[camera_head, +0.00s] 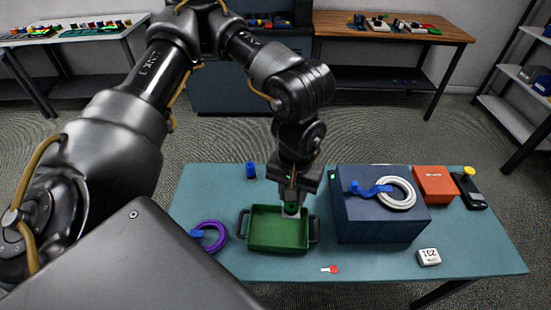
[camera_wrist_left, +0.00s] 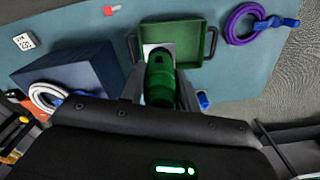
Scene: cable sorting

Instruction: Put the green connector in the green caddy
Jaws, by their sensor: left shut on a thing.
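The green caddy (camera_head: 270,243) is a shallow open tray with dark side handles on the table; it also shows in the left wrist view (camera_wrist_left: 190,28). My left gripper (camera_head: 291,205) points down over the caddy's back right part. It is shut on the green connector (camera_wrist_left: 160,78), a dark green cylinder with a pale end, between the two fingers. The connector's lower end is over the caddy's inside; I cannot tell whether it touches the floor. My right gripper is out of view.
A dark blue box (camera_head: 378,222) with a white cable coil (camera_head: 398,194) on top stands close right of the caddy. A purple cable coil (camera_head: 216,235) lies left. A blue connector (camera_head: 251,170) stands behind. A red tag (camera_head: 331,269) and white block (camera_head: 428,257) lie in front.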

